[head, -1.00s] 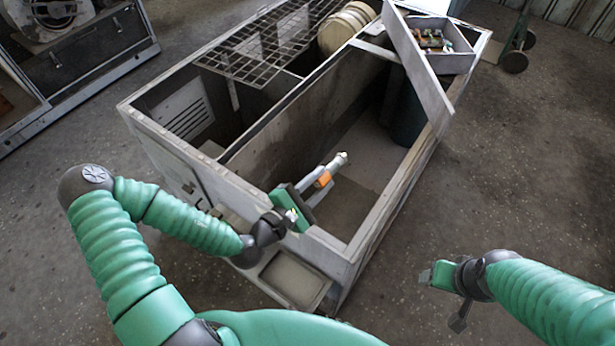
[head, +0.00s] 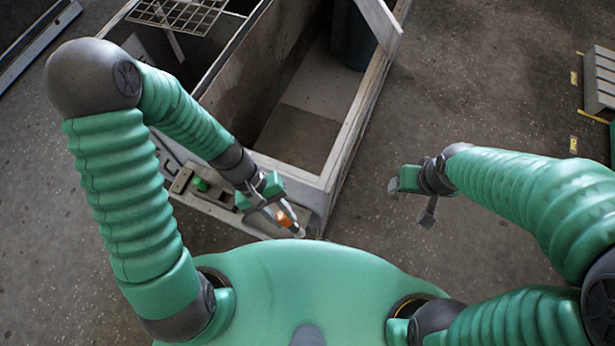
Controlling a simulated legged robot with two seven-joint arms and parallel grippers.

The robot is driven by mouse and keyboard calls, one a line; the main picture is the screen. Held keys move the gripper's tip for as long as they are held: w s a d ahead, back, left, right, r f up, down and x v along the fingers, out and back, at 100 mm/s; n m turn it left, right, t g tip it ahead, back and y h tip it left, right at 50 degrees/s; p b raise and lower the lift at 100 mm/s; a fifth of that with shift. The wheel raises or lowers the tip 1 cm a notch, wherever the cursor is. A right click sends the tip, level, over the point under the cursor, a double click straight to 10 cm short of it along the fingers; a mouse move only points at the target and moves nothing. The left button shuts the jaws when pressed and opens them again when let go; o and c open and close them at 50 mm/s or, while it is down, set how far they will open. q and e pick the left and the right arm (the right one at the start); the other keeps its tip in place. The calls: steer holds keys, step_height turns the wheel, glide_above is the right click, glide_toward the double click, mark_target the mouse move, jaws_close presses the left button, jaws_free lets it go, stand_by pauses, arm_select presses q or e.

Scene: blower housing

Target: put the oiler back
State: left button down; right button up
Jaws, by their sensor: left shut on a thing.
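The oiler (head: 286,218), a slim metal piece with an orange band and a pale tip, is in my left gripper (head: 272,205). The gripper is shut on it, and the oiler points down and to the right. It is over or beside the low front ledge (head: 215,208) of the grey housing; I cannot tell whether its tip touches anything. My arm and body hide part of the ledge. My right gripper (head: 398,182) is over the floor right of the housing, with nothing visible in it. Its finger gap cannot be made out.
The open-topped grey housing (head: 338,150) has deep compartments, a wire grid (head: 180,14) over the back left and a dark cylinder (head: 352,35) inside. A grey ribbed object (head: 600,80) stands at far right.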

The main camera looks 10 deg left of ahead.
arm_select(q)
steer(key=w+a+m+t+y+p, duration=0.1)
steer(key=w+a+m+y, duration=0.3)
steer(key=a, duration=0.7)
steer(key=w+a+t+y+p, duration=0.1)
steer(key=w+a, duration=0.5)
steer(key=a, duration=0.6)
step_height(320, 180, down, 8)
steer(key=b, duration=0.7)
steer(key=shift+s+d+f, duration=0.15)
steer(key=shift+d+f, duration=0.05)
